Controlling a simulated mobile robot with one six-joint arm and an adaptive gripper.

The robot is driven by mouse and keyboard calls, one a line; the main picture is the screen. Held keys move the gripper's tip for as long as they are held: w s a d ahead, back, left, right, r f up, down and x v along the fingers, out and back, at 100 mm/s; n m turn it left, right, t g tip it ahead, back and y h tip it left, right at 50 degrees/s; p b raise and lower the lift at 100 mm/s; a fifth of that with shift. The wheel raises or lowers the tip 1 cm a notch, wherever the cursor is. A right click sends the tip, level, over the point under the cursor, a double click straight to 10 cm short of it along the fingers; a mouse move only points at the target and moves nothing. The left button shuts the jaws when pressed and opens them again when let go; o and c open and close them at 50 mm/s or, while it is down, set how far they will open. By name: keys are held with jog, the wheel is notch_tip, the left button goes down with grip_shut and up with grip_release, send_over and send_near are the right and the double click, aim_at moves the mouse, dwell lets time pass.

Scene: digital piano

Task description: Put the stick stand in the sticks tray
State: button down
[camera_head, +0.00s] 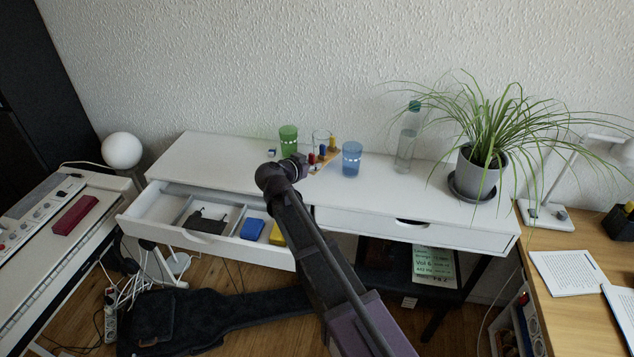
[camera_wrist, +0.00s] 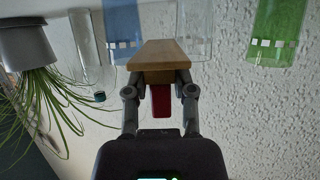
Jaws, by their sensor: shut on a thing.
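The stick stand (camera_head: 327,158) is a small wooden board with upright coloured pegs, over the white desk top in the head view. In the wrist view its wooden body (camera_wrist: 160,54) is between my fingers, with a red peg (camera_wrist: 161,100) showing. My gripper (camera_head: 304,163) is shut on the stand; it also shows in the wrist view (camera_wrist: 158,88). I cannot tell whether the stand touches the desk. No tray is clearly marked as the sticks tray; the open drawer (camera_head: 205,236) has divided compartments holding a black item (camera_head: 207,221), a blue block (camera_head: 252,229) and a yellow block (camera_head: 277,234).
A green cup (camera_head: 288,140), a clear glass (camera_head: 321,138) and a blue cup (camera_head: 351,160) stand close around the stand. A bottle (camera_head: 407,140) and potted plant (camera_head: 478,172) are farther right. The desk's left end is mostly free.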

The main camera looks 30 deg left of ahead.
aim_at(313, 186)
jog(key=shift+w+f+b, duration=0.1)
jog(key=shift+f+b, duration=0.85)
jog(key=shift+b, duration=0.05)
jog(key=shift+f+b, duration=0.6)
jog(key=shift+f, duration=0.1)
notch_tip(313, 186, down, 3)
jog(key=b, duration=0.3)
jog(key=shift+w+a+f+b, duration=0.15)
jog(key=shift+w+f+b, duration=0.2)
jog(key=shift+w+b, duration=0.1)
jog(key=shift+s, duration=0.1)
jog(key=shift+f, duration=0.15)
jog(key=shift+c, duration=2.2)
grip_release()
jog(key=shift+r, duration=0.25)
